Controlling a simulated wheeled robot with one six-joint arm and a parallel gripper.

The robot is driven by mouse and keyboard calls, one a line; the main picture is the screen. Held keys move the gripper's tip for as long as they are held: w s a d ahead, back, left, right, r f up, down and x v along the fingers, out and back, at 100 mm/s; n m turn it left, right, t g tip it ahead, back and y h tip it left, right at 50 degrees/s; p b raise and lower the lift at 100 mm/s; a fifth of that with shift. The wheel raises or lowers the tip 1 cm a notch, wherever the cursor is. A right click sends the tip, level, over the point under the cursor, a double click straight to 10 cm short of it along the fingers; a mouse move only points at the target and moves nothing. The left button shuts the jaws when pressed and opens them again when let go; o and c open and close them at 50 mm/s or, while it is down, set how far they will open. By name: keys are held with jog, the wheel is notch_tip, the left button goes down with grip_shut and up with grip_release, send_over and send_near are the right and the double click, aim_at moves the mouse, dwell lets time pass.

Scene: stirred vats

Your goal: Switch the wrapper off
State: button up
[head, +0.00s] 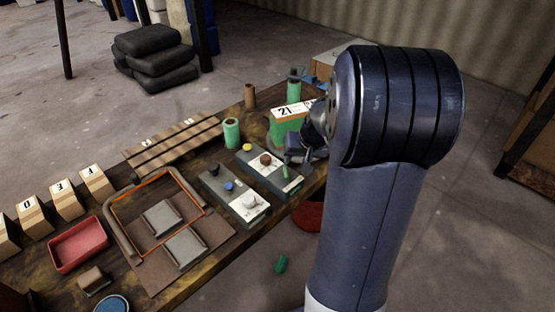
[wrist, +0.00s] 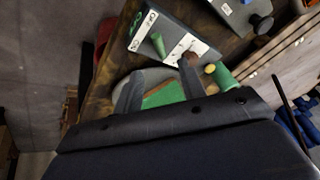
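The wrist view shows this box (wrist: 178,22) with the green lever (wrist: 157,44) standing beside white labels, partly legible as OFF and ON. The brown knob (wrist: 188,59) and yellow button (wrist: 210,68) also show there. I cannot read which control is the wrapper's. My gripper (wrist: 158,78) is open and empty, its fingertips near the box and apart from the lever. In the head view my gripper (head: 303,155) is partly hidden by my arm.
A second grey box (head: 226,198) with black, blue and white knobs stands left of the first. A green cylinder (head: 232,132) and a red tray (head: 77,243) stand on the table. A green piece (head: 281,264) lies on the floor.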

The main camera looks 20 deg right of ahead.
aim_at(287, 172)
jog(key=x, duration=1.1)
jog(key=shift+w+d+f, duration=0.1)
jog(key=shift+w+d, duration=0.15)
jog(key=shift+w, duration=0.05)
jog(key=shift+c, duration=0.2)
grip_shut()
